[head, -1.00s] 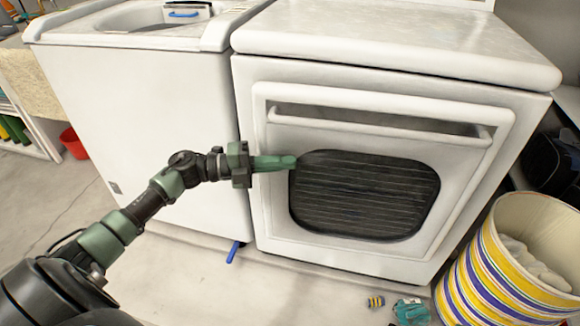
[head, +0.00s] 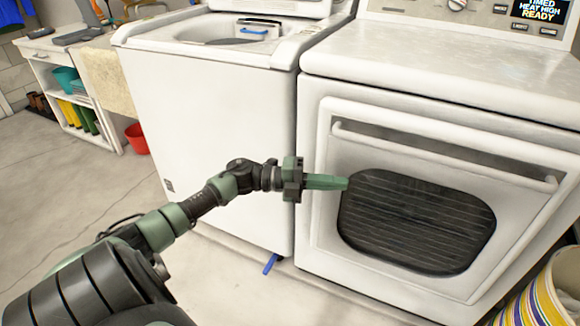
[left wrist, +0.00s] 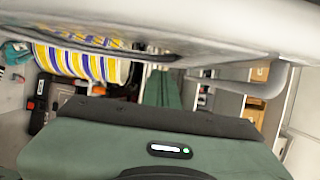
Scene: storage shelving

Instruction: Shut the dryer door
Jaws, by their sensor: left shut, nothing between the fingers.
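The white dryer (head: 430,70) stands at the right in the head view. Its door (head: 328,215), with a dark window (head: 415,222) and a white bar handle (head: 440,152), sits flush or nearly flush with the front; I cannot tell whether it is latched. My left gripper (head: 343,183) is shut and empty, in front of the window's left edge and below the handle. Contact with the door is unclear. In the left wrist view the green fingers (left wrist: 165,88) point along a white surface close above them. My right gripper is not in view.
A white washer (head: 215,110) stands left of the dryer. A striped basket (head: 548,295) is at the lower right. A blue object (head: 271,263) lies on the floor by the washer. A red bucket (head: 137,138) is farther left, with clear floor in front of it.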

